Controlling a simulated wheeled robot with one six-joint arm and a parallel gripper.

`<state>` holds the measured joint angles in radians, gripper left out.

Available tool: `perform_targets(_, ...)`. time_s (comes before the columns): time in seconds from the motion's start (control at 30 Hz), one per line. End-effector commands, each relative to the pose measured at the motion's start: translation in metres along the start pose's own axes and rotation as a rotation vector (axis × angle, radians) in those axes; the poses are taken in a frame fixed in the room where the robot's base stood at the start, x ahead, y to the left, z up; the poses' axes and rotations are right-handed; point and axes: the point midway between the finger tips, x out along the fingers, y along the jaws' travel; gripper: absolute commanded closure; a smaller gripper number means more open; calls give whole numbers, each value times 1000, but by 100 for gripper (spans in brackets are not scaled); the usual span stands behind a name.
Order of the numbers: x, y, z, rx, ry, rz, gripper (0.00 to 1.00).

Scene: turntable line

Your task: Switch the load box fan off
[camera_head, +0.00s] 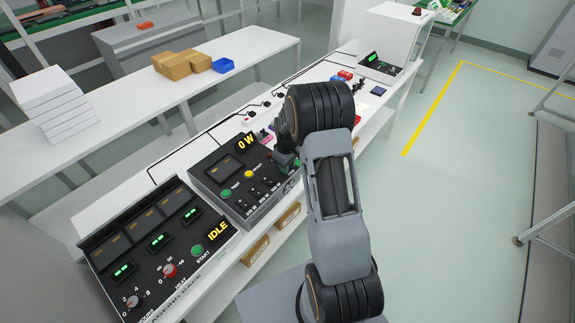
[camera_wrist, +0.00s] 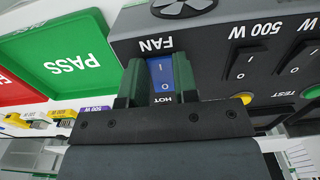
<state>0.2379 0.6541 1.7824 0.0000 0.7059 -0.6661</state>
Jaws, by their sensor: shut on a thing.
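The load box (camera_head: 232,178) is a dark grey box on the white bench, with a display reading 0 W. In the wrist view its panel (camera_wrist: 215,45) shows a blue fan switch (camera_wrist: 162,73) under the upside-down label FAN. My gripper (camera_wrist: 160,75) has its two dark green fingers on either side of this switch, shut on it. Which way the rocker is tipped I cannot tell. In the head view my gripper (camera_head: 285,160) is at the right end of the load box, partly hidden by my arm.
Left of the load box stands a dark rack unit (camera_head: 160,250) with an IDLE display. A green PASS tray (camera_wrist: 60,60) and a red tray (camera_wrist: 18,88) lie beside the box. Black 500 W switches (camera_wrist: 240,62) are close to my gripper. The floor at the right is clear.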

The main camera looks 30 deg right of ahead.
Motion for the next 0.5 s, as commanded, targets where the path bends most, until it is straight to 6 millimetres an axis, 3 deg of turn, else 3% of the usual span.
perform_targets(0.1,0,0,0,0,1,1,96)
perform_targets(0.5,-3,0,-7,-4,-226,-1,96)
